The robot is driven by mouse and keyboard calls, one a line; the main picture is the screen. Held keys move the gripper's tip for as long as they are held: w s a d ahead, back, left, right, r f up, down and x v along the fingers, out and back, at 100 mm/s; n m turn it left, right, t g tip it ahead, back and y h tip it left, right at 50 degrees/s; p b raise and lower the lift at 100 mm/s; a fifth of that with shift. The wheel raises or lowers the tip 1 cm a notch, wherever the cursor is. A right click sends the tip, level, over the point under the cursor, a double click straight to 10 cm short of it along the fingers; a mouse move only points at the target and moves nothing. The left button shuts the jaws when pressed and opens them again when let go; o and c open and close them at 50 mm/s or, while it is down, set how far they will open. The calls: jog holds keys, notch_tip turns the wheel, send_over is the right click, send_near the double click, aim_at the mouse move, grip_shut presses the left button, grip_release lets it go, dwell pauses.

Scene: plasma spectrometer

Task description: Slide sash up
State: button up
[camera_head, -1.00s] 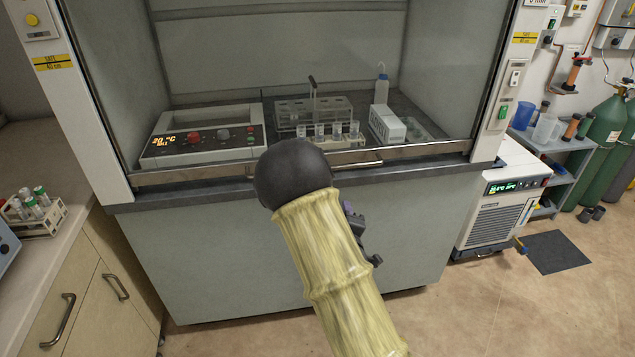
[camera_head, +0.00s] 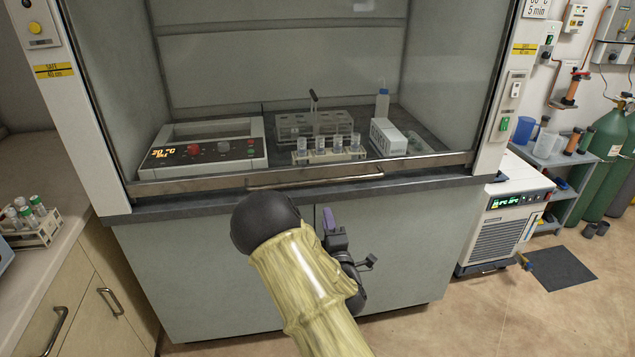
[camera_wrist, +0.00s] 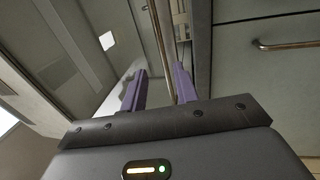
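The fume hood sash is a glass pane (camera_head: 290,70) with a metal bottom rail (camera_head: 200,183) low at the front of the hood. A long bar handle (camera_head: 315,182) runs along the rail. My gripper (camera_head: 338,232) is in front of the hood just below the handle, partly hidden by my arm. In the wrist view my gripper (camera_wrist: 160,85) has its two purple fingers apart, with nothing held between them. A thin long bar (camera_wrist: 157,40), apparently the sash handle, runs ahead between the fingertips. I cannot tell whether it touches them.
Inside the hood are a hot plate (camera_head: 200,150), a rack with vials (camera_head: 328,155), a white box (camera_head: 387,138) and a wash bottle (camera_head: 382,105). A bar handle (camera_wrist: 285,45) is on a panel at right in the wrist view. A chiller (camera_head: 505,220) stands at right.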

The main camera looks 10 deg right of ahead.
aim_at(318, 182)
jog(key=w+r, duration=0.1)
jog(key=w, duration=0.3)
jog(key=w+r+p, duration=0.1)
jog(key=w, duration=0.9)
jog(key=shift+w+d+r, duration=0.1)
jog(key=shift+w+r, duration=0.15)
jog(key=shift+r, duration=0.15)
grip_shut()
